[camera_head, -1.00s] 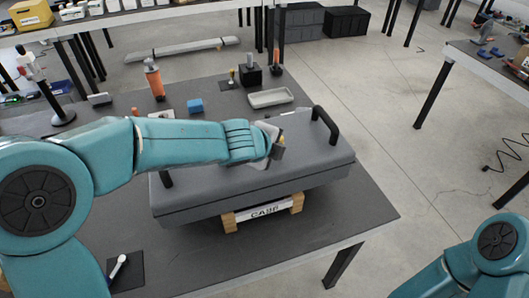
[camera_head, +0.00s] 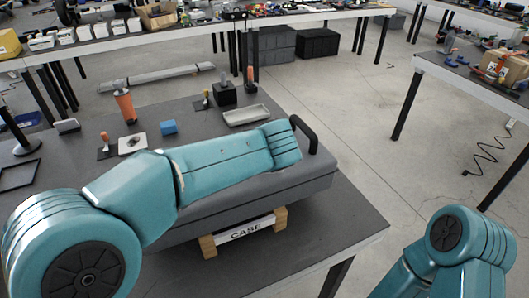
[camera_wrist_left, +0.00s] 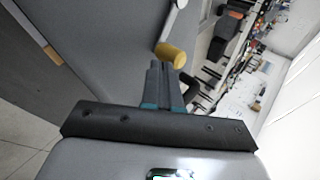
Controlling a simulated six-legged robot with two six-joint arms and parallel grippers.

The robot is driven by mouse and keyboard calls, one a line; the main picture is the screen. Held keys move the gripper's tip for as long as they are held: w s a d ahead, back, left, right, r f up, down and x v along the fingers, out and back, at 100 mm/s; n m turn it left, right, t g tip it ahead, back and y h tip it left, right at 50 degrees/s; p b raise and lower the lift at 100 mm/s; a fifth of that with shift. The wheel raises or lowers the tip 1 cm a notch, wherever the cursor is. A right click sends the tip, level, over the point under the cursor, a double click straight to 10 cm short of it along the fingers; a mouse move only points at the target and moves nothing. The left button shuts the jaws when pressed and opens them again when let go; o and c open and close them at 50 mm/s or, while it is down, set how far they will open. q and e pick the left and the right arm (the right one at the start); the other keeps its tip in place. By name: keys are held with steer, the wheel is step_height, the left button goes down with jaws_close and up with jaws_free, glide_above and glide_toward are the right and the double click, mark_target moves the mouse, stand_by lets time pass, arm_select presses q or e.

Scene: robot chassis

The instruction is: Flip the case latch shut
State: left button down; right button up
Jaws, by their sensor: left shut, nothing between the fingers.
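The grey case (camera_head: 225,203) lies on the dark table, with a black handle (camera_head: 305,135) at its right end. My left arm reaches across its top, hiding much of the lid, the latch and my left gripper in the head view. In the left wrist view, the latch is a pale lever (camera_wrist_left: 174,20) with a yellow knob (camera_wrist_left: 171,53) at its end, over the grey case surface. My left gripper (camera_wrist_left: 163,68) is shut and empty, its fingertips close to the knob; I cannot tell whether they touch. My right gripper is out of view.
A white CASE sign (camera_head: 245,230) with wooden ends stands at the case front. Behind the case are a grey tray (camera_head: 246,114), a blue block (camera_head: 169,127) and an orange-handled tool (camera_head: 125,106). Bare table lies to the right of the case.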

arm_select(q)
steer(key=shift+a, duration=0.15)
steer(key=shift+w+a+f, duration=0.1)
steer(key=shift+w+a, duration=0.05)
steer(key=shift+a, duration=0.6)
steer(key=shift+d, duration=0.1)
